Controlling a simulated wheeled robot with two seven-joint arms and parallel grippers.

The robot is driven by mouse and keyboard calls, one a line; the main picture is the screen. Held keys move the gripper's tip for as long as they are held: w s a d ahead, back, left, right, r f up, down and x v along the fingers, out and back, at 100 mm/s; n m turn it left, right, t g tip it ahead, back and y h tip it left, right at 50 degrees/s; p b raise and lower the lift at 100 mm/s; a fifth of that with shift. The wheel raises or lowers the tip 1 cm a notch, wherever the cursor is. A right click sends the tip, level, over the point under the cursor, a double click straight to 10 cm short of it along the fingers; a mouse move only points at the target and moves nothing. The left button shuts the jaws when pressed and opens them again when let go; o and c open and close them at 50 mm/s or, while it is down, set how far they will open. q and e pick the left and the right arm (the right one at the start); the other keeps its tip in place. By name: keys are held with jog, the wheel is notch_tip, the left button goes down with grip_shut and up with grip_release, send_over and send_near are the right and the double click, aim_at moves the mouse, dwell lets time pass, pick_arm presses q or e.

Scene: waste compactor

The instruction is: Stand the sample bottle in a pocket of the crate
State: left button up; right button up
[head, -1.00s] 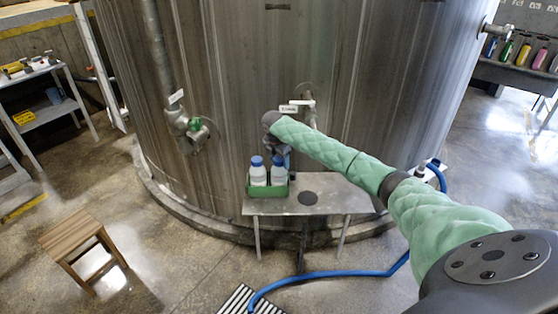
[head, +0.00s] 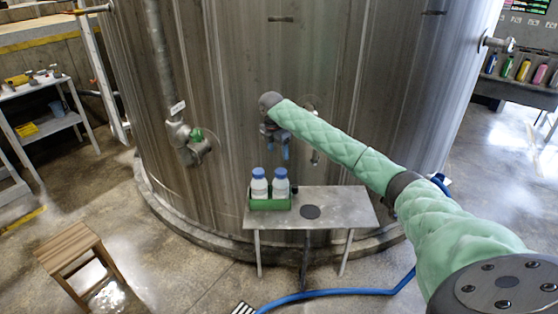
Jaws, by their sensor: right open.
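Two white bottles with blue caps stand upright side by side in the green crate (head: 270,205): a left bottle (head: 259,186) and a right bottle (head: 280,185). I cannot tell from looks which one is the sample bottle. The crate sits at the left end of a small metal table (head: 345,207). My right gripper (head: 285,151) is open and empty, pointing down above the right bottle, with a visible gap to its cap. My left gripper is out of view.
A dark round disc (head: 311,211) lies on the table beside the crate. The big metal tank (head: 330,70) rises right behind. A valve with a green handle (head: 196,135) juts from it at left. A wooden stool (head: 75,250) and a blue hose (head: 340,293) are on the floor.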

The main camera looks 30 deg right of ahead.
jog(key=s+a+f+m+t+y, duration=0.1)
jog(key=s+a+f+m, duration=0.1)
jog(key=s+a+f, duration=0.5)
jog(key=s+a+f+m+t+y, duration=0.1)
jog(key=s+a+f+m+t, duration=0.15)
jog(key=a+f, duration=0.8)
jog(key=s+a+f+m+t+y, duration=0.15)
jog(key=s+a+f, duration=0.4)
jog(key=a, duration=0.65)
jog(key=s+a+f+m+g, duration=0.3)
jog(key=s+f+m, duration=0.6)
jog(key=s+f, duration=1.95)
jog(key=s+f+m+g+h, duration=0.1)
jog(key=s+f+m, duration=0.2)
jog(key=s+f, duration=0.6)
jog(key=s, duration=0.4)
jog(key=shift+f, duration=0.2)
jog(key=shift+a, duration=0.1)
